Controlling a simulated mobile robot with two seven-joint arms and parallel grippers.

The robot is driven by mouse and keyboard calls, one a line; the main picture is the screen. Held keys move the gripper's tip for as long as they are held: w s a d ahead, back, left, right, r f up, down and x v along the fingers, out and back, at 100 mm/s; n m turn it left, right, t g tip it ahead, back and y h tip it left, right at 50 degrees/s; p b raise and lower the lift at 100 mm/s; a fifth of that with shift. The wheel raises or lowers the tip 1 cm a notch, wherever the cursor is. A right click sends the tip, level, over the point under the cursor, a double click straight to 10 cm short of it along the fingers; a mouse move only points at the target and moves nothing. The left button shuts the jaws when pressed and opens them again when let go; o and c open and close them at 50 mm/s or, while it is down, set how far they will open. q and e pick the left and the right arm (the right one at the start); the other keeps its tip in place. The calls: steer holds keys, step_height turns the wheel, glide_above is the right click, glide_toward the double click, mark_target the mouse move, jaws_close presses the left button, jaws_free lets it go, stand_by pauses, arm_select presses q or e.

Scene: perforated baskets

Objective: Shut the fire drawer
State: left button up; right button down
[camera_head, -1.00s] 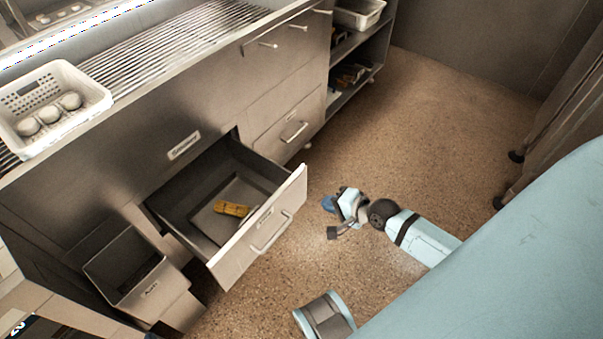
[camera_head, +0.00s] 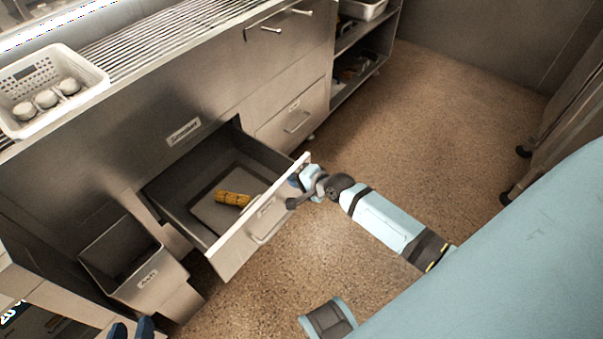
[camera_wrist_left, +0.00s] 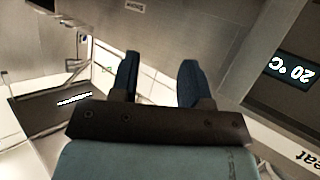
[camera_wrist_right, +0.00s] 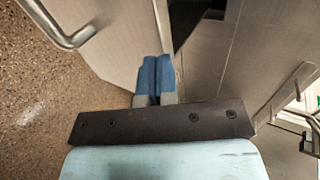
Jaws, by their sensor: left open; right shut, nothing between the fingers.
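An open steel drawer (camera_head: 232,262) sticks out of the counter cabinet in the head view; I cannot read its label. A yellow object (camera_head: 233,199) lies inside it. The drawer front has a bar handle (camera_head: 268,230); a handle (camera_wrist_right: 68,38) also shows in the right wrist view. My right gripper (camera_head: 296,181) is shut and empty, at the far right end of the drawer front; its fingers (camera_wrist_right: 155,76) are close to the panel, and I cannot tell if they touch. My left gripper (camera_head: 132,329) is open and empty at the bottom of the head view, apart from the drawer.
A closed drawer (camera_head: 297,122) is to the right. A white perforated basket (camera_head: 95,92) with several round items sits on the counter. A display reading 20 °C (camera_wrist_left: 290,70) shows in the left wrist view. Floor at right is clear.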

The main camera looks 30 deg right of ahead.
arm_select(q)
steer(key=shift+r, duration=0.1)
steer(key=w+d+r+t+h+b, duration=0.2)
steer(key=d+r+t+b, duration=0.1)
steer(key=r, duration=0.3)
steer(key=shift+r+b, duration=0.15)
steer(key=shift+b, duration=0.15)
arm_select(e)
steer(key=w+a, duration=0.4)
steer(key=w, duration=0.8)
steer(key=w+a, duration=0.5)
steer(key=w, duration=0.8)
steer(key=shift+w+a, duration=0.2)
steer(key=shift+w, duration=0.1)
arm_select(q)
steer(key=shift+d, duration=0.1)
